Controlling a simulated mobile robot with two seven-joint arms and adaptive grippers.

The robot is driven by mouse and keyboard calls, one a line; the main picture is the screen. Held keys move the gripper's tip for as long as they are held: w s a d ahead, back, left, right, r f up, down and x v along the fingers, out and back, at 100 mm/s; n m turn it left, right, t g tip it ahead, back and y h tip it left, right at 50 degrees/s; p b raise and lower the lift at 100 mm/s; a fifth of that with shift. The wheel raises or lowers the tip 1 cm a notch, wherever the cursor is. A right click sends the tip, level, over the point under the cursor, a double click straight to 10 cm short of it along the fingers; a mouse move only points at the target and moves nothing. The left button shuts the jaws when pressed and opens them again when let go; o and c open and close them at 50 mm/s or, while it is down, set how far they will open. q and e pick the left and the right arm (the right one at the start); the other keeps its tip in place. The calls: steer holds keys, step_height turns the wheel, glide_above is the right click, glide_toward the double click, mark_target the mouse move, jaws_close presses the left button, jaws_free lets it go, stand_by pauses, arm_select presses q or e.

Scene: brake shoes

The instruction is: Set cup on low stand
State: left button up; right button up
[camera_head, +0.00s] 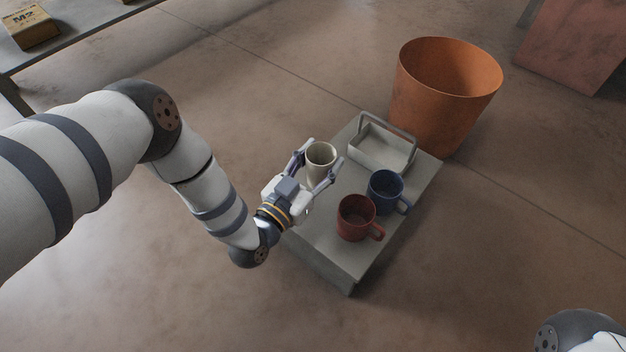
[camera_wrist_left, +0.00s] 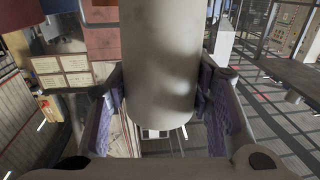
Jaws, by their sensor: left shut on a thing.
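A cream cup (camera_head: 320,160) is between the fingers of my left gripper (camera_head: 318,172), which is shut on it, over the left back part of the low grey stand (camera_head: 345,255). In the left wrist view the cup (camera_wrist_left: 160,70) fills the middle, with a purple-grey finger pad on each side of it. I cannot tell whether the cup's base touches the stand. A red mug (camera_head: 356,217) and a blue mug (camera_head: 385,192) stand on the stand to the right of the gripper. My right gripper is not in view; only part of my right arm shows at the bottom right corner.
A grey tray with a handle (camera_head: 380,150) sits on the back of the stand, close to the cup. A large orange bin (camera_head: 445,100) stands on the floor behind it. A table (camera_head: 75,35) with a small box (camera_head: 32,25) is at the top left.

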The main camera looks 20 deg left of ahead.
mark_target(308, 179)
arm_select(q)
steer(key=shift+s+a+f, duration=0.15)
steer(key=shift+a+f, duration=0.5)
steer(key=shift+f, duration=0.2)
steer(key=shift+s+a+f+b, duration=0.1)
steer(key=shift+a+f+b, duration=0.1)
steer(key=shift+f+b, duration=0.45)
steer(key=shift+s+a+f+b, duration=0.1)
steer(key=shift+a+f+b, duration=0.2)
steer(key=shift+f, duration=0.65)
steer(key=shift+s+a+f+b, duration=0.1)
steer(key=shift+f+b, duration=0.45)
steer(key=shift+f, duration=0.25)
steer(key=o, duration=1.1)
steer(key=shift+o, duration=0.2)
steer(key=shift+s+r, duration=0.1)
steer(key=shift+r, duration=0.15)
steer(key=p+v, duration=0.4)
steer(key=v, duration=0.7)
steer(key=shift+s+a, duration=0.15)
steer(key=shift+s, duration=0.2)
steer(key=shift+f, duration=0.1)
